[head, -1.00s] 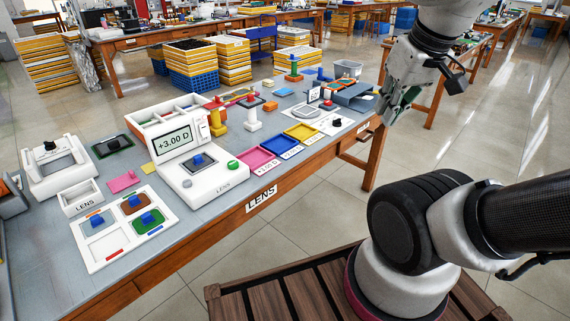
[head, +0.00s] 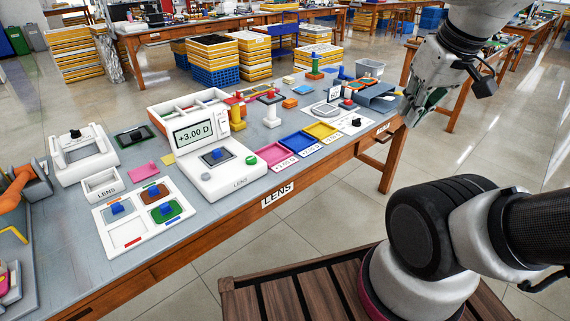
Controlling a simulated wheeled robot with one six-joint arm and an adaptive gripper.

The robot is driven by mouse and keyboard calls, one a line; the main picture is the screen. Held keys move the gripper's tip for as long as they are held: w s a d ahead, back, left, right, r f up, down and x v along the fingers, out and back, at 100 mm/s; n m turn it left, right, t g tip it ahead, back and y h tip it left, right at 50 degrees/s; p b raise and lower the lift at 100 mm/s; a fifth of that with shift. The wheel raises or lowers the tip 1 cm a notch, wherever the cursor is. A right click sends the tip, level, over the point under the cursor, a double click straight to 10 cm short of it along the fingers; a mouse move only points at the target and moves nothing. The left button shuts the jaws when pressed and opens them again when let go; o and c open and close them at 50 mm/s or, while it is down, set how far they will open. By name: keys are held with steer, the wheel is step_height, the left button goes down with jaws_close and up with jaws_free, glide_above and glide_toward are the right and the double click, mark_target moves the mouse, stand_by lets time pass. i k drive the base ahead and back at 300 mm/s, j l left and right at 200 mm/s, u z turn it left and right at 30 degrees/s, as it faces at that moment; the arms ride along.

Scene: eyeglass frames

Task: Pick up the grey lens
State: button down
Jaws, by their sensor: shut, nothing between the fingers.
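A white tray (head: 130,245) at the table's front left has four compartments. A grey lens piece with a blue knob (head: 118,208) lies in its back-left compartment. A brown piece (head: 156,192) and a green piece (head: 167,210), both with blue knobs, lie in the right-hand compartments. A dark grey piece with a blue knob (head: 215,155) sits on the white lens meter, whose display (head: 194,135) reads +3.00 D. My gripper (head: 418,112) hangs at the upper right, past the table's right end, far from the lens pieces. It is shut and empty.
A small white box marked LENS (head: 101,187) stands behind the tray. Pink (head: 268,156), blue (head: 296,144) and yellow (head: 321,131) trays lie to the right of the meter. Red and yellow stands and a blue-grey box (head: 375,97) fill the table's right end.

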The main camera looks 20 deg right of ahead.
mark_target(218, 155)
steer(key=i+l+u, duration=0.25)
steer(key=i+u, duration=0.2)
steer(key=i+l+u, duration=0.45)
steer(key=k+j, duration=0.1)
